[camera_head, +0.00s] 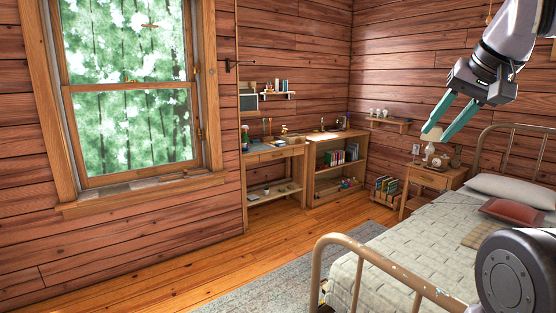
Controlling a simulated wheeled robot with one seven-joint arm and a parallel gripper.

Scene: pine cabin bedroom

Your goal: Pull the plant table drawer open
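A wooden table (275,150) with a drawer front (273,156) under its top stands against the back wall, left of a bookshelf. The drawer looks shut. Small items stand on its top and lower shelf, too small to tell if one is a plant. A wooden nightstand (450,183) with its own drawer front (430,180) stands by the bed, and that drawer also looks shut. I cannot tell which is the plant table.
A metal-framed bed (400,255) fills the lower right. A low bookshelf (337,165) stands right of the table, and a book rack (386,190) stands near the nightstand. A grey rug (270,285) lies beside the bed. The wooden floor (150,280) at left is clear.

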